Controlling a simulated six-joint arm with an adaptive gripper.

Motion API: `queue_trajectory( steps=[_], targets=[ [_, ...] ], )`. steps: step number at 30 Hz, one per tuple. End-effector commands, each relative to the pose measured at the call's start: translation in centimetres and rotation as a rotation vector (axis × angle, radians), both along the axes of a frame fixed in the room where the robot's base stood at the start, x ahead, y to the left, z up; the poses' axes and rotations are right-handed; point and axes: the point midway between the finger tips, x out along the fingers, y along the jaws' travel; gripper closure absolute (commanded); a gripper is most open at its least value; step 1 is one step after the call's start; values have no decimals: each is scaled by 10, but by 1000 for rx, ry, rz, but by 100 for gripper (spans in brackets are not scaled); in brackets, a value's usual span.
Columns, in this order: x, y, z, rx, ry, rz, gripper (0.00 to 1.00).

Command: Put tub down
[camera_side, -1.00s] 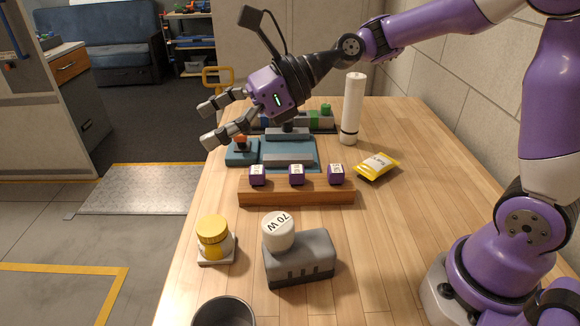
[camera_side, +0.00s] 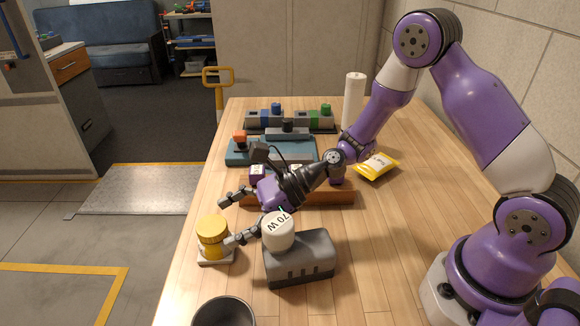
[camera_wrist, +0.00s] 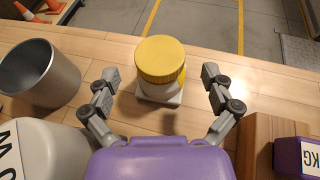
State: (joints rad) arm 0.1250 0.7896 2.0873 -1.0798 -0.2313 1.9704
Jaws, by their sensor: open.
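The tub (camera_side: 212,229) is yellow with a ribbed lid and stands upright on a small pale base (camera_side: 216,256) near the table's left edge. In the wrist view the tub (camera_wrist: 160,62) is straight ahead, between and just beyond my fingertips. My gripper (camera_side: 228,217) is open and low, with its fingers pointing at the tub from the right. In the wrist view my gripper (camera_wrist: 160,82) has one finger on each side, apart from the tub, and nothing is held.
A grey block with a white cap marked "70 W" (camera_side: 278,229) stands close beside my gripper. A grey metal cup (camera_side: 223,313) is at the front. A wooden bar (camera_side: 318,192) with purple weights lies behind. The table's left edge is close to the tub.

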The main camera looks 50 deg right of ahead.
Motion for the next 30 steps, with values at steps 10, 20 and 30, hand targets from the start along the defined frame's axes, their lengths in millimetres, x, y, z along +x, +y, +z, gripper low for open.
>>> queue_trajectory(
  steps=[10, 20, 30],
  targets=[
    [14, 25, -14, 1, -1, 1, 5],
    [13, 24, -13, 0, -1, 0, 84],
    [13, 24, -13, -1, 0, 0, 91]
  ],
)
